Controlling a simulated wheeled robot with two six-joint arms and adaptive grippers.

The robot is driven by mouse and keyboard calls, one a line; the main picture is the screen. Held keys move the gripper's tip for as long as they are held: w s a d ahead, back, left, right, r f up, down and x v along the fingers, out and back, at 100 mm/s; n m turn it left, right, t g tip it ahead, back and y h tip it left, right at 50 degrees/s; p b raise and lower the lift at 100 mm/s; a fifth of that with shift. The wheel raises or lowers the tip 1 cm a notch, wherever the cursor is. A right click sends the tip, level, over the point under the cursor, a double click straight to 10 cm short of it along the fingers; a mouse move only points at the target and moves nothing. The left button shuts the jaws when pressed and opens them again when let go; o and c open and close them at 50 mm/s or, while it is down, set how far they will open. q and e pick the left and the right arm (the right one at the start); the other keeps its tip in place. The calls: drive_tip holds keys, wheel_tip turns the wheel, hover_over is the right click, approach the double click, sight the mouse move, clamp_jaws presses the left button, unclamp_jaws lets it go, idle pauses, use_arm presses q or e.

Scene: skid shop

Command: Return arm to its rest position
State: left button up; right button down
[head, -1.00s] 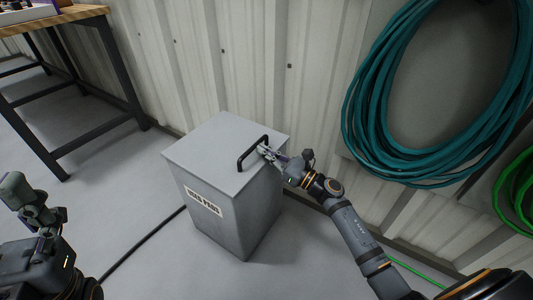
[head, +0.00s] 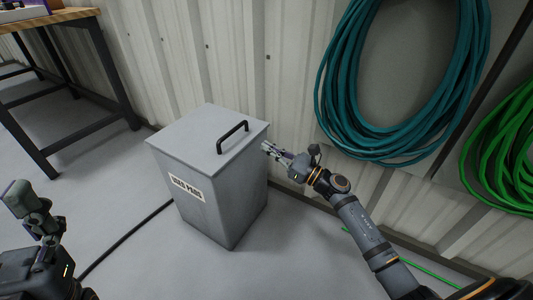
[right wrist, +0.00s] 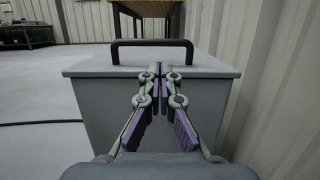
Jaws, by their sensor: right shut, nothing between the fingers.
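My right gripper (head: 267,150) is just to the right of the grey bin, apart from its handle. In the right wrist view its fingers (right wrist: 159,72) are together with nothing between them, in front of the bin's near side and lid edge. The bin (head: 208,205) is a grey metal box with a label on its front. Its lid (head: 195,135) is closed, with a black handle (head: 233,136) on top; the handle also shows in the right wrist view (right wrist: 152,43). My left arm shows at the lower left, but its fingertips are not visible.
A wood-topped bench (head: 50,20) with dark legs stands at the upper left. A teal hose coil (head: 335,75) and a green one (head: 480,165) hang on the corrugated wall (head: 195,60). A black cable (head: 125,238) crosses the floor. Open floor lies in front of the bin.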

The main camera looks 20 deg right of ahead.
drive_tip(key=shift+s+d+f, duration=0.1)
drive_tip(key=shift+d, duration=0.05)
